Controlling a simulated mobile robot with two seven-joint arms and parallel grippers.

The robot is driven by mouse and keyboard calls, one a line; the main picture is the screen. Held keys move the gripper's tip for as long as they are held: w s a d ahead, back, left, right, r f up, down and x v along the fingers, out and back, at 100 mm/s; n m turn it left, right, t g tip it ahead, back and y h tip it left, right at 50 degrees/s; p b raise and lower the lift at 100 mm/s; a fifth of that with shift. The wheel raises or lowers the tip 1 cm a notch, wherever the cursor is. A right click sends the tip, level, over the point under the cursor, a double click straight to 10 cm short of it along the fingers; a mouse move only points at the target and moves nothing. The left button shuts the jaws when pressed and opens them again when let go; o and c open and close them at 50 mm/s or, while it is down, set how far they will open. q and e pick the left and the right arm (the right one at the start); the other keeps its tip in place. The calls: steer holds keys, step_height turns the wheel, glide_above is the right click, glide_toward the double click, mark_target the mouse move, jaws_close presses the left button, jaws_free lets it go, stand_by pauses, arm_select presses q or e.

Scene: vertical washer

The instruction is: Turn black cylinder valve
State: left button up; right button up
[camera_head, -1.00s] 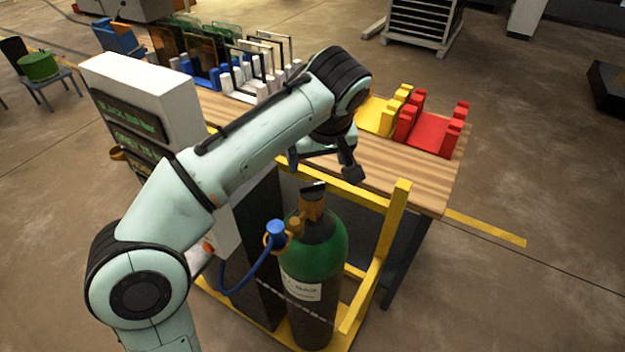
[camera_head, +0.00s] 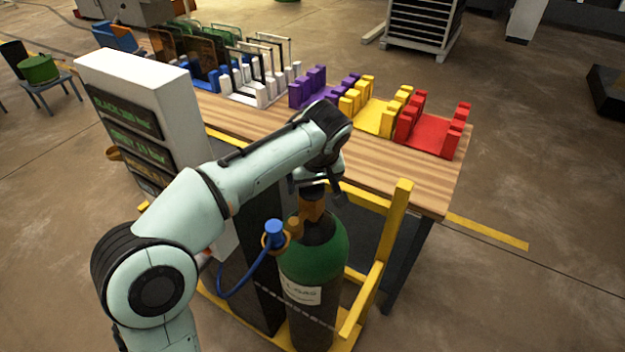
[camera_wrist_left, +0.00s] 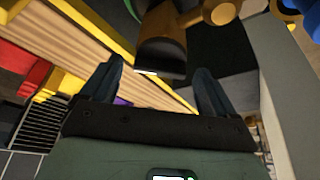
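The gas cylinder (camera_head: 320,258) has a green shoulder, a dark body and a white label, and stands upright in a yellow frame. Its brass valve neck (camera_head: 312,208) rises from the top, and my gripper partly hides the dark valve top in the head view. In the left wrist view the black valve (camera_wrist_left: 160,54) shows at the upper middle, on a brass body. My left gripper (camera_head: 320,190) is open just above the cylinder. In the left wrist view its two fingers (camera_wrist_left: 158,68) stand apart on either side of the valve end; contact cannot be told.
A blue hose fitting (camera_head: 274,230) sticks out left of the valve. A yellow frame post (camera_head: 392,225) stands to the right. A white panel box (camera_head: 140,75) is on the left. Behind is a wooden table (camera_head: 400,172) with red, yellow and purple holders.

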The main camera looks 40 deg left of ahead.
arm_select(q)
steer(key=c, duration=0.9)
steer(key=shift+c, duration=0.2)
